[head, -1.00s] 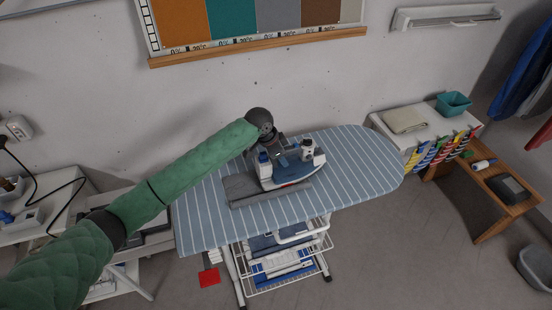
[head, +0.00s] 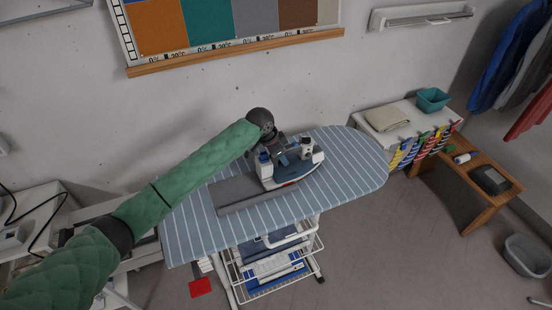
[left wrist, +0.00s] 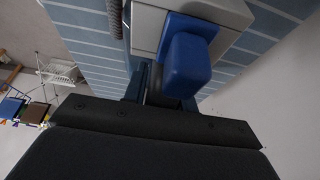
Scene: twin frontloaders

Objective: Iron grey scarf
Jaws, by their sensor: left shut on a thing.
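The grey scarf (head: 236,189) lies flat as a narrow strip on the blue-and-white striped ironing board (head: 345,160). The iron (head: 291,176), white and blue with a dark blue body, sits over the scarf's right part and hides some of it. My left gripper (head: 281,153) is shut on the iron from above. In the left wrist view, the iron's pale housing with a blue block (left wrist: 187,55) is close in front of the dark gripper body, and the fingers are mostly hidden. My right gripper is not in view.
A wire rack (head: 270,270) with folded cloths is under the board. At right are a white-topped stand with a beige folded cloth (head: 386,119) and a teal basket (head: 433,99), then a wooden bench (head: 480,195). The board's right end is clear.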

